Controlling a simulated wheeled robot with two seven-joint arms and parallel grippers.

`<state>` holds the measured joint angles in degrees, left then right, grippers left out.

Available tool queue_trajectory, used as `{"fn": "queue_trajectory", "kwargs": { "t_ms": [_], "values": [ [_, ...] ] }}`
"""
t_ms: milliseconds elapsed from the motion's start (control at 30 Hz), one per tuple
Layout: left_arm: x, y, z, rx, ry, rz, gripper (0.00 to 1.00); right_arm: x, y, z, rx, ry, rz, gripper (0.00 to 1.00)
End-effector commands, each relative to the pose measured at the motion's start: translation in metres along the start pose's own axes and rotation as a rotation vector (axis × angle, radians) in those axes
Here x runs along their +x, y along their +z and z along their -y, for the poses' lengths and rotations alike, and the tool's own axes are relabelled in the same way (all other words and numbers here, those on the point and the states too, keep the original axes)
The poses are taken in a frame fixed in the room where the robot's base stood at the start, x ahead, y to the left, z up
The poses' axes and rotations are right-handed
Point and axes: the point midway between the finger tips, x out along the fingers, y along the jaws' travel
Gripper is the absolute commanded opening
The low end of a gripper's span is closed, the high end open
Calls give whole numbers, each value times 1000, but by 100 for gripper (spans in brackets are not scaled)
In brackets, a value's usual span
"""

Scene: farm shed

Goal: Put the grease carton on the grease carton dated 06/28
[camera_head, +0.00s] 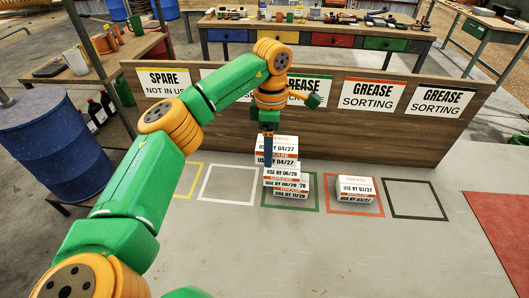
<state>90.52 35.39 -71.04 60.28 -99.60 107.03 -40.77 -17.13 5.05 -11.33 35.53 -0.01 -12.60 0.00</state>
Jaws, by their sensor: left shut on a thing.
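My left gripper (268,150) points down at the stack in the green square and is shut on a white grease carton with an orange band (288,149), labelled USE BY 04/27. Directly below the held carton is the grease carton dated 06/28 (280,171). I cannot tell whether the two touch. Lower in the stack is a carton (292,195) whose date reads like 11/29. The gripper finger covers part of the carton fronts. Another grease carton (356,190), seemingly dated 03/27, stands alone in the orange-red square. My right gripper is not in view.
A wooden board (400,133) with SPARE and GREASE SORTING signs stands behind the squares. The white square (228,202) and black square (415,217) are empty. A blue barrel (45,150) stands at left. A workbench (310,25) with tools is behind the board.

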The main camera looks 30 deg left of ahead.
Motion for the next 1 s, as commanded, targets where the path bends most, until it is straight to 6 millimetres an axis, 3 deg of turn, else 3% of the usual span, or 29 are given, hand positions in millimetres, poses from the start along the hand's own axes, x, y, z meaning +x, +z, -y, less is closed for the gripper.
{"fn": "queue_trajectory", "kwargs": {
  "t_ms": [200,333,700,733,800,1000],
  "values": [
    [28,-15,-16,-1,-3,-2,14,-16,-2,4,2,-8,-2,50],
    [50,-14,-15,1,-2,-1,14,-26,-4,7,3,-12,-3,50],
    [60,-13,-16,1,2,1,14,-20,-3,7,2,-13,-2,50],
    [58,-13,-16,1,1,1,83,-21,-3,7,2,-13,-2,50],
    [58,-13,-16,1,1,1,100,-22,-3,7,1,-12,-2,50],
    [58,-13,-16,1,2,1,100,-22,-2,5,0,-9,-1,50]
  ]
}}
